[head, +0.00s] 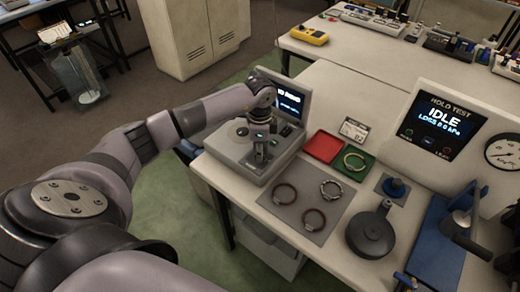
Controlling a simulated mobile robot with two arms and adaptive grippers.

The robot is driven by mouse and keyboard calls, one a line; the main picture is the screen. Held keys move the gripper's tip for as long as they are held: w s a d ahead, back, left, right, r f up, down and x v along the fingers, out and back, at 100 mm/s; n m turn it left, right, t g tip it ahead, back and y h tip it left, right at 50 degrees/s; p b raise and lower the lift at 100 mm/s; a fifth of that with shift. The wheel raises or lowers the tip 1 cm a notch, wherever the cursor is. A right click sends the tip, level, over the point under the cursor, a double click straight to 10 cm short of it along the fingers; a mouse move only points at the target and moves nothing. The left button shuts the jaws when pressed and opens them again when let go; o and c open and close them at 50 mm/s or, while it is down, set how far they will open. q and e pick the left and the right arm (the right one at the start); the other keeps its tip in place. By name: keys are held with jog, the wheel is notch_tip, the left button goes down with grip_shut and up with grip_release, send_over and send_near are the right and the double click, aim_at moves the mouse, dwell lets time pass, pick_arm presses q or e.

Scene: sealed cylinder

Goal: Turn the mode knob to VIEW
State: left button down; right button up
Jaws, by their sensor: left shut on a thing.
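A grey bench instrument (232,158) with a tilted screen (290,101) stands at the left end of the white bench. My left gripper (260,158) points down over its top, with the fingers close together. It is shut on what appears to be the mode knob, at the top of the instrument. The gripper hides the knob, so its pointer and labels cannot be read. The screen is lit, but its text is partly hidden by my arm and too small to read surely. My right gripper is not in view.
Right of the instrument are a red tray (323,147), a green tray (342,168) holding a ring, and a grey mat (290,212) with several rings. A dark round fixture (370,236) and a blue press (436,245) stand farther right. The HOLD TEST panel (440,125) reads IDLE.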

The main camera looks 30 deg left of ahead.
pick_arm(q)
jog(key=shift+w+r, duration=0.1)
jog(key=c, duration=1.3)
grip_release()
jog(key=shift+c, duration=0.2)
notch_tip(320, 180, up, 12)
